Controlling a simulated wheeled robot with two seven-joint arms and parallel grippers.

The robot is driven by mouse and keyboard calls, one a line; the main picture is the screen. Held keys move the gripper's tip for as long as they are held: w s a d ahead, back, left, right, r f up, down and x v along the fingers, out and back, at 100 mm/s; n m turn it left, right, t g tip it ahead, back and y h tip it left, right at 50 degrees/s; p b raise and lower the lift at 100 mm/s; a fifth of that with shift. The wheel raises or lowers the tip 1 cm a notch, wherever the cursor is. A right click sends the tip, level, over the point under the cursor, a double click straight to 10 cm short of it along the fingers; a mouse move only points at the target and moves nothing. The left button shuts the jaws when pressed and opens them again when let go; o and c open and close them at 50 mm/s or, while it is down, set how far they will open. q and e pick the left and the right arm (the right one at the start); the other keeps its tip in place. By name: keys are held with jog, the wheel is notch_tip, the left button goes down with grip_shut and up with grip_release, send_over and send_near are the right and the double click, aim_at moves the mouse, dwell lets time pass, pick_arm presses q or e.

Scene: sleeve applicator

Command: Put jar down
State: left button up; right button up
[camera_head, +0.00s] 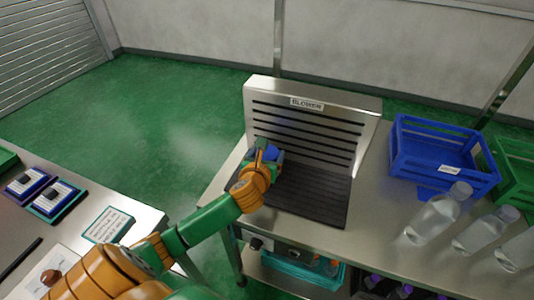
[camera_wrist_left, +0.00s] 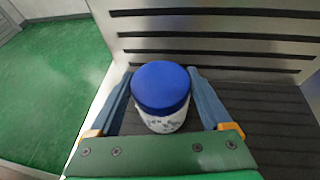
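The jar has a round blue lid and a white patterned body. It shows between my left fingers in the left wrist view (camera_wrist_left: 161,88), and its blue lid shows partly in the head view (camera_head: 271,152). My left gripper (camera_head: 268,156) has a finger on each side of the jar, and both look pressed against it. The jar is upright at the left part of the black ribbed plate (camera_head: 318,195) of the blower (camera_head: 308,125). I cannot tell whether its base touches the plate; the gripper hides it. My right gripper is not in view.
The blower's slotted metal wall stands just behind the jar. A blue crate (camera_head: 398,168) and several clear bottles (camera_head: 436,218) stand to the right on the steel table. The plate's right part is clear. A second table (camera_head: 20,222) with devices and a sign is at left.

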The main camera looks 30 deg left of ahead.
pick_arm(q)
jog(key=shift+o, duration=0.9)
jog(key=shift+d+r, duration=0.1)
jog(key=shift+r, duration=0.1)
jog(key=p+v, duration=0.1)
jog(key=v, duration=1.1)
jog(key=shift+p, duration=0.3)
